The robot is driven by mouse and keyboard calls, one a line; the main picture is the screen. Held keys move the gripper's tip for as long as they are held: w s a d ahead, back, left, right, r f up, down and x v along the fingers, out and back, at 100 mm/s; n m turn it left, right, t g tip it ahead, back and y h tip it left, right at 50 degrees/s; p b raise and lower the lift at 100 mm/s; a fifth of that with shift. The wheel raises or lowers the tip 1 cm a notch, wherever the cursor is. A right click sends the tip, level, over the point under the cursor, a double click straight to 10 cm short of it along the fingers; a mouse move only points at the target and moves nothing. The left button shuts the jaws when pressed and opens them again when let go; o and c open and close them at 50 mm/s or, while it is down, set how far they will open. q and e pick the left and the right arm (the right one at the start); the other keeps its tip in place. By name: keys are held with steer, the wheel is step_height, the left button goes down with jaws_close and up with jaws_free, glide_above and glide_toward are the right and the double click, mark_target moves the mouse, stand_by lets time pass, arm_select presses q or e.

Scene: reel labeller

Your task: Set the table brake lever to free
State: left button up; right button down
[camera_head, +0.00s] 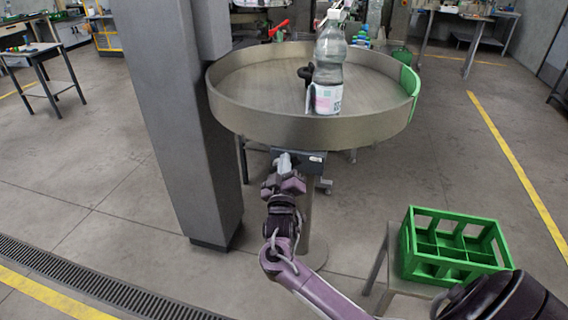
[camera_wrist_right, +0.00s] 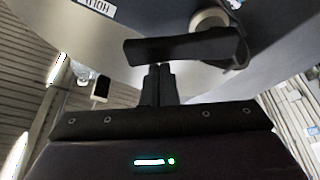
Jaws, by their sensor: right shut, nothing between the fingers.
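The round turntable (camera_head: 262,126) has a raised grey rim and a dark brake box (camera_head: 313,161) under its front edge. In the right wrist view the brake lever (camera_wrist_right: 185,47) is a black bar beside a round pale pivot (camera_wrist_right: 210,20). A white label (camera_wrist_right: 97,5) reading HOLD upside down is at the upper left of that view. My right gripper (camera_head: 284,172) is below the turntable's front rim. In the wrist view its shut, empty fingers (camera_wrist_right: 158,70) point at the lever's underside; I cannot tell whether they touch. My left gripper is out of view.
A clear bottle (camera_head: 329,70) with a white label stands on the turntable. A green crate (camera_head: 425,272) sits on a low stand at the right. A grey pillar (camera_head: 185,120) rises close to the left of the table.

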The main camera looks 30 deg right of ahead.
mark_target(296, 165)
steer(key=shift+f+m, duration=0.2)
steer(key=shift+m, duration=0.1)
steer(key=shift+s+d+h+b, duration=0.1)
steer(key=shift+h+b, duration=0.3)
steer(key=shift+b, duration=0.05)
steer(key=m+b, duration=0.2)
steer(key=s+f+m+g+h+b, duration=0.1)
steer(key=m+b, duration=0.1)
steer(key=d+f+m+h+b, duration=0.1)
steer(key=m+b, duration=0.1)
steer(key=shift+s+f+m+g, duration=0.15)
steer(key=shift+m+g, duration=0.15)
steer(key=shift+m, duration=0.1)
steer(key=shift+s+d+f+m+g+h+b, duration=0.15)
steer(key=shift+m+g+h+b, duration=0.25)
steer(key=shift+m+b, duration=0.5)
steer(key=shift+s+d+f+m+g+h+b, duration=0.15)
steer(key=shift+m+g+h+b, duration=0.2)
steer(key=shift+m+b, duration=0.5)
steer(key=shift+w+a, duration=0.1)
